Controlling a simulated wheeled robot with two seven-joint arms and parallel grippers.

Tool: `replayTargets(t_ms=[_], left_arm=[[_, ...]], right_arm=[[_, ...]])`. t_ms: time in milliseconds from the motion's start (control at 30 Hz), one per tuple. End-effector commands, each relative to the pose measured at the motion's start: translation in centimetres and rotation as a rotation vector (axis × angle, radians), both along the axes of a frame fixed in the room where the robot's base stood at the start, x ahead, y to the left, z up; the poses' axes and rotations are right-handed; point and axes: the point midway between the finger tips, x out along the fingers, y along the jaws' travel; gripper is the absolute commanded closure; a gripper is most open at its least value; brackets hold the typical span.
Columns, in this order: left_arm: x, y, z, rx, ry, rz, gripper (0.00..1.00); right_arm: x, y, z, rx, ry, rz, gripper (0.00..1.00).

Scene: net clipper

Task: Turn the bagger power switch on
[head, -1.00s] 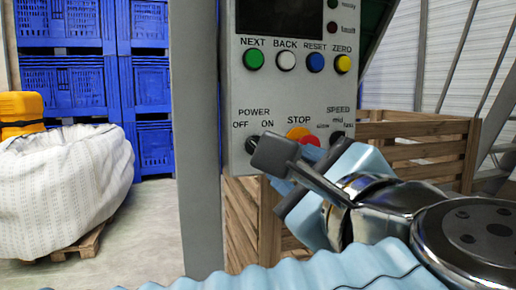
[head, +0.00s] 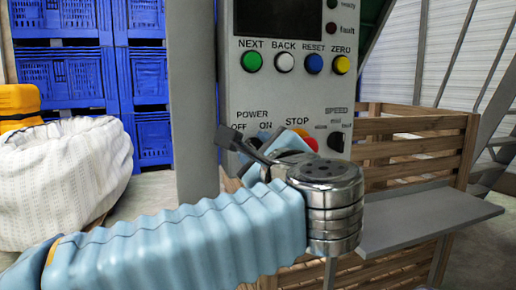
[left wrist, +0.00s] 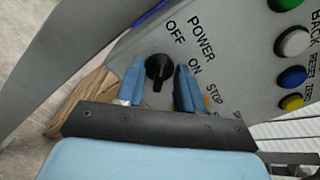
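The bagger control panel (head: 283,95) has a black POWER knob with OFF and ON labels at its lower left. In the left wrist view the POWER knob (left wrist: 158,70) is seen close up, with its bar running up and down in the picture. I cannot tell which label it points to. My left gripper (left wrist: 159,88) is open, with one blue fingertip on each side of the knob and small gaps between. I cannot tell how deep the fingers reach. In the head view my left wrist and gripper (head: 250,148) largely hide the knob. My right gripper is not in view.
A red STOP button (head: 311,144) and a black SPEED knob (head: 337,141) sit right of the switch. NEXT, BACK, RESET and ZERO buttons are above. A grey post (head: 195,90) stands left of the panel. A wooden crate (head: 420,150) and grey shelf (head: 420,220) are at right.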

Motion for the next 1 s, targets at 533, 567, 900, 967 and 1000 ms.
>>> replayTargets(t_ms=[533,567,900,967,1000], left_arm=[[-0.04,-0.02,-0.02,0.001,0.000,0.000,1.00],[-0.03,-0.03,-0.03,0.001,0.000,0.000,1.00],[-0.04,-0.05,-0.12,0.077,0.026,0.001,1.00],[-0.04,-0.06,-0.13,0.111,0.038,0.000,1.00],[-0.04,-0.08,-0.13,0.137,0.046,0.000,1.00]], right_arm=[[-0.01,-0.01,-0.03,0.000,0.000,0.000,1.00],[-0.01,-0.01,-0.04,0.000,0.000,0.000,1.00],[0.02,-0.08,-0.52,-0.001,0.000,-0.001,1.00],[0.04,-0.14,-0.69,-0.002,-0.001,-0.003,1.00],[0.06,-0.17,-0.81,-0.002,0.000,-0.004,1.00]])
